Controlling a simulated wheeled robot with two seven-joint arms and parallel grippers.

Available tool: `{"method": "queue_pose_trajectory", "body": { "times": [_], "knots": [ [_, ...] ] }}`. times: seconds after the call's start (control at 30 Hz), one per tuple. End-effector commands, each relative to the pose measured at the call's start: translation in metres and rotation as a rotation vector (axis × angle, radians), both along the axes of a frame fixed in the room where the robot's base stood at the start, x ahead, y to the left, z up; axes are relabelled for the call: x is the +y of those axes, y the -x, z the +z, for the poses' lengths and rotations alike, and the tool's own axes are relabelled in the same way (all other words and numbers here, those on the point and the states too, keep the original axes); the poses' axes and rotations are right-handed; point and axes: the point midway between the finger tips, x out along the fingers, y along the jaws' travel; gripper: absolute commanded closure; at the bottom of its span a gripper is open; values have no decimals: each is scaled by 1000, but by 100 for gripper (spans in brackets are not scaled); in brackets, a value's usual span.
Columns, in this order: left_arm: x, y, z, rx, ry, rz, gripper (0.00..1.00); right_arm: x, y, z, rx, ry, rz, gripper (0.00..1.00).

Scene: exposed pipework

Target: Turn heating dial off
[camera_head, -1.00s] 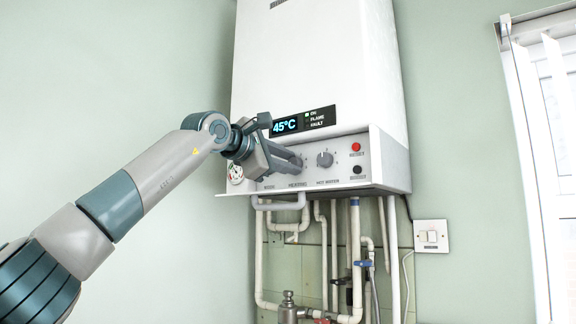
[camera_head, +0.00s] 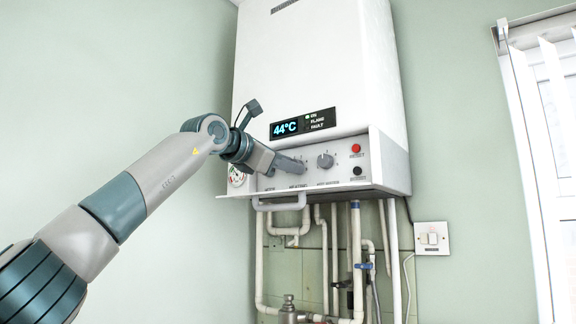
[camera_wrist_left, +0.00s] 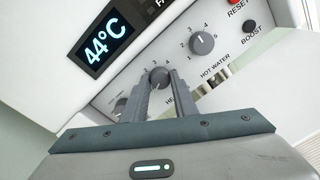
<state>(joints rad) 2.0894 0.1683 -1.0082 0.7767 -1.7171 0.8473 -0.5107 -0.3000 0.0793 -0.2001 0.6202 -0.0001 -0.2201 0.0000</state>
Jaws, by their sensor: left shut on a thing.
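The white boiler (camera_head: 320,70) hangs on the wall. Its grey control panel (camera_head: 335,181) carries several dials. My left gripper (camera_head: 300,166) reaches the panel from the left and hides most of the heating dial in the head view. In the left wrist view the grey heating dial (camera_wrist_left: 159,77) sits between the two fingertips of my left gripper (camera_wrist_left: 160,85), which is shut on it. The hot water dial (camera_head: 325,161) is free to the right and also shows in the left wrist view (camera_wrist_left: 202,42). The display (camera_head: 303,125) reads 44°C. My right gripper is not in view.
A red reset button (camera_head: 356,148) and a black boost button (camera_head: 357,171) are at the panel's right. A wall switch (camera_head: 432,237) is at the right.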

Motion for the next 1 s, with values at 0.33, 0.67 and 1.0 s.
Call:
{"method": "queue_pose_trajectory", "body": {
  "times": [0.33, 0.67, 1.0],
  "knots": [
    [-1, -1, -3, 6, -3, -1, 56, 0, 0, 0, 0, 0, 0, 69],
    [0, 0, -2, 2, -2, -1, 56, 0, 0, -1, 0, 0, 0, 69],
    [17, 21, -3, -1, -2, 0, 56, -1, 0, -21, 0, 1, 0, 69]
  ]
}}
